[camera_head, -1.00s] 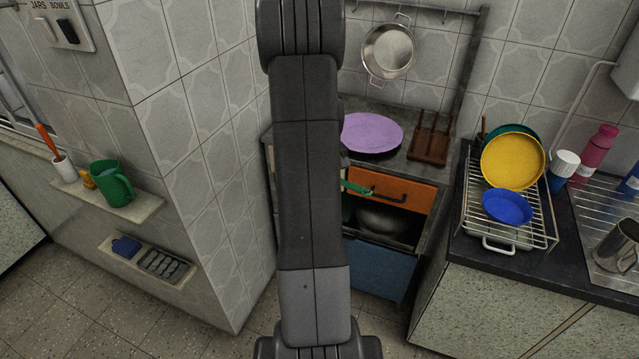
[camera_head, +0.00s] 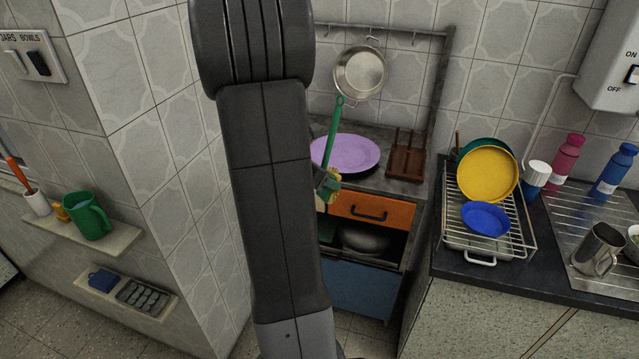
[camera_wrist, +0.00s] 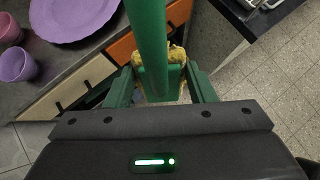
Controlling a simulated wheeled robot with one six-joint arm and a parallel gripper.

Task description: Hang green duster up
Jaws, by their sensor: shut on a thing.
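The green duster (camera_head: 333,140) stands nearly upright in the head view, leaning a little to the right, with a ring at the top of its handle. The ring appears just below the steel pan in the picture. My gripper (camera_head: 327,184) is shut on the duster near its yellowish lower part, in front of the orange drawer. The wrist view shows the green handle (camera_wrist: 148,35) between my gripper's fingers (camera_wrist: 158,84). My arm hides part of the duster's lower end. A wall rail (camera_head: 390,31) with small hooks (camera_head: 413,39) runs above the stove.
The steel pan (camera_head: 360,72) hangs from the rail, with bare hooks either side. A purple plate (camera_head: 345,153) and a brown wooden rack (camera_head: 407,160) are on the counter below. A wire dish rack (camera_head: 462,233) stands to the right.

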